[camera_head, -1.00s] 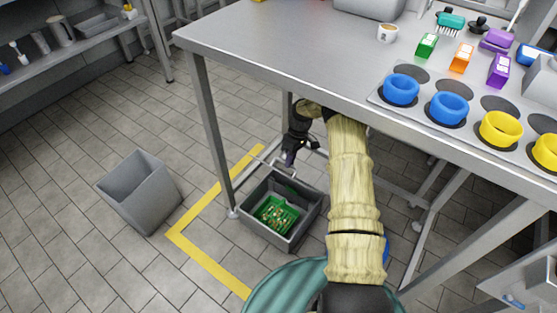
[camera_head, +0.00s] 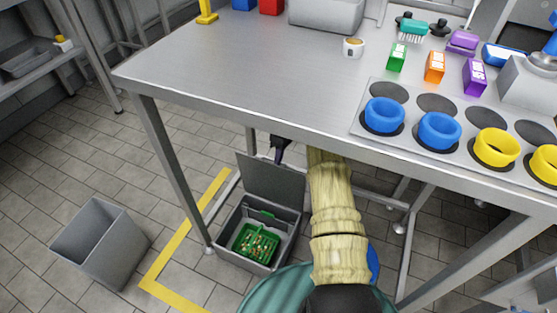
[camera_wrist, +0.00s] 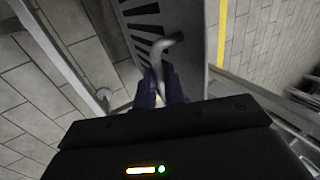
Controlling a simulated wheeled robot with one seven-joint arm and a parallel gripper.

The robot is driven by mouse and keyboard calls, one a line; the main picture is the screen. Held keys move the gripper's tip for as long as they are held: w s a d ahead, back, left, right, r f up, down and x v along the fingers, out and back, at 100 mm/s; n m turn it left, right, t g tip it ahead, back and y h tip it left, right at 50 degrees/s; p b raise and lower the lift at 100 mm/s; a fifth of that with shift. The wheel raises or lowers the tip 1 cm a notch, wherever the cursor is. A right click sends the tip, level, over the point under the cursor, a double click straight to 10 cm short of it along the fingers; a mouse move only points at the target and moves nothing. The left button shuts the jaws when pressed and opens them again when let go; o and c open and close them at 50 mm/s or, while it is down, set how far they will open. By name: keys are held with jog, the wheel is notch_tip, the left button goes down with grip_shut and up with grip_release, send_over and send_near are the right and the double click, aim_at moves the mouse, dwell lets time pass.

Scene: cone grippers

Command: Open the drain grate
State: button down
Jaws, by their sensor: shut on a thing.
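The drain grate (camera_head: 275,180) is a flat grey plate standing raised at the back edge of a grey drain box (camera_head: 250,264) under the table. In the wrist view its slotted face (camera_wrist: 140,22) shows, with a bent metal handle (camera_wrist: 166,44). My gripper (camera_head: 279,148) is at the grate's top edge in the head view. In the wrist view its dark fingers (camera_wrist: 158,88) are shut on the handle. The box is open, and a green basket (camera_head: 257,242) with small bits of debris sits inside it.
A steel table (camera_head: 230,75) stands over the drain, with its leg (camera_head: 178,165) just left of the box. A grey bin (camera_head: 98,243) stands on the floor further left. A yellow floor line (camera_head: 190,235) runs between them. My arm reaches under the table edge.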

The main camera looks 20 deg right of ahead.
jog(key=shift+s+f, duration=0.25)
jog(key=shift+f, duration=0.2)
jog(key=c, duration=1.5)
grip_release()
jog(key=shift+w+f, duration=0.1)
jog(key=shift+w, duration=0.05)
jog(key=shift+w+a+r, duration=0.1)
jog(key=shift+a+r, duration=0.15)
jog(key=p+v, duration=0.3)
jog(key=v, duration=0.9)
